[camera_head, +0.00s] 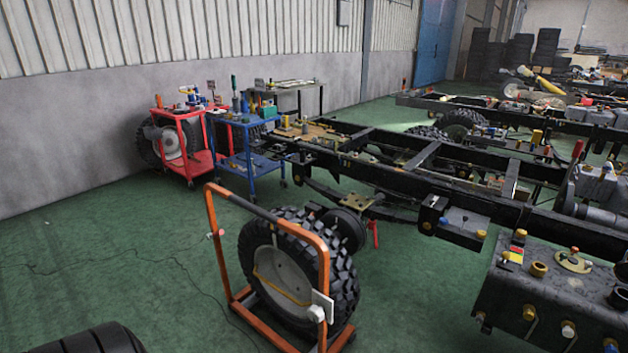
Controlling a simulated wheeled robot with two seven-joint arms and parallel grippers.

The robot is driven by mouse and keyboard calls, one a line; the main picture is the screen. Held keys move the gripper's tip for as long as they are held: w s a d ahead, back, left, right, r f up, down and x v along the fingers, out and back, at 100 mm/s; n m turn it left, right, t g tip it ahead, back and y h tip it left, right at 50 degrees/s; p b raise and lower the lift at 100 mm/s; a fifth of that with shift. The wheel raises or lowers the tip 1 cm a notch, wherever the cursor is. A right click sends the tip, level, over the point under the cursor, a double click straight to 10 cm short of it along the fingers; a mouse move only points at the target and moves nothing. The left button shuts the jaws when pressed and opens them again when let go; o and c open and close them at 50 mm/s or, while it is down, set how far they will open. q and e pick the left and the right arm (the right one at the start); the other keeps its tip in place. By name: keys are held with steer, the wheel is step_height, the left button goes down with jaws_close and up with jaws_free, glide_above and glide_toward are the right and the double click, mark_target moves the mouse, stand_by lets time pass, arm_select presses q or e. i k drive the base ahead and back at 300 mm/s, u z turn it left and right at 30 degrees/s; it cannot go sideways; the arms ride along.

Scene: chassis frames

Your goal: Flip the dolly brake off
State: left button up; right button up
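An orange tubular dolly (211,238) stands on the green floor in the lower middle of the head view. It holds a large black tyre (345,275) upright, with a grey wheel disc (285,275) and a yellow strap across it. A white plate with a small white knob (317,313) is at the dolly's near right post. A small pale fitting with a reddish tip (216,234) sticks out from the left post. I cannot tell which part is the brake or how it is set. Neither of my grippers is in view.
A black chassis frame (365,178) runs behind the dolly, with a red lever (374,234) near its axle. A dark tank (510,285) stands right. Red (203,163) and blue (252,178) carts stand behind. Another tyre (95,341) lies front left. A cable crosses the open left floor.

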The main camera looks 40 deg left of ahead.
mark_target(209, 237)
steer(key=k, duration=0.65)
steer(key=u, duration=0.6)
steer(key=i, duration=0.75)
steer(key=u, duration=1.05)
steer(key=i, duration=0.55)
steer(key=u, duration=0.4)
steer(key=k, duration=1.35)
steer(key=z, duration=0.6)
steer(key=i, duration=0.85)
steer(key=z, duration=0.25)
